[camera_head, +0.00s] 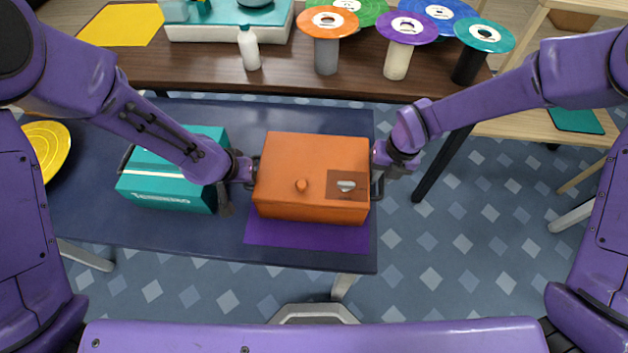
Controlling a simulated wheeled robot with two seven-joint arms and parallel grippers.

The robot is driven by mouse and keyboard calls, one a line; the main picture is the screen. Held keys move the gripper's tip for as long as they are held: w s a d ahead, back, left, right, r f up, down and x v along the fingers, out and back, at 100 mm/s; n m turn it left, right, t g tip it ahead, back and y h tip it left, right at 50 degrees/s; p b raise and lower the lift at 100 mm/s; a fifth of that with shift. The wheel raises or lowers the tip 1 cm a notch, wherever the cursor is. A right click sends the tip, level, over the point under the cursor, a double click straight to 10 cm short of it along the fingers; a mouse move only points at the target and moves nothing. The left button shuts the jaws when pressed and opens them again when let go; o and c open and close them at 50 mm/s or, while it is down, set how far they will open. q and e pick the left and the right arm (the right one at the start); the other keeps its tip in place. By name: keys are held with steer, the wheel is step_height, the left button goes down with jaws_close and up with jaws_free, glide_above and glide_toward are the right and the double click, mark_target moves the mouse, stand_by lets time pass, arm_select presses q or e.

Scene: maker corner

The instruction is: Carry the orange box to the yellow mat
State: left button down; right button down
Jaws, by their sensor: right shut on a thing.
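The orange box (300,160) has a grey latch and a knob on its top, and a dark handle at its right side. It is over a purple mat (300,236) on the dark blue table; I cannot tell whether it rests on it or is slightly raised. My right gripper (379,168) is shut on the box at its right side. My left gripper (250,170) is at the box's left side, its fingers mostly hidden, so its hold is unclear. The yellow mat (122,25) lies on the brown table at the back left.
A teal toolbox (170,195) stands left of the orange box under my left arm. A yellow round plate (47,146) is at the far left. On the brown table (190,72) are a white bottle (249,48), a teal-topped case (225,18) and several spools.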

stand_by(0.4)
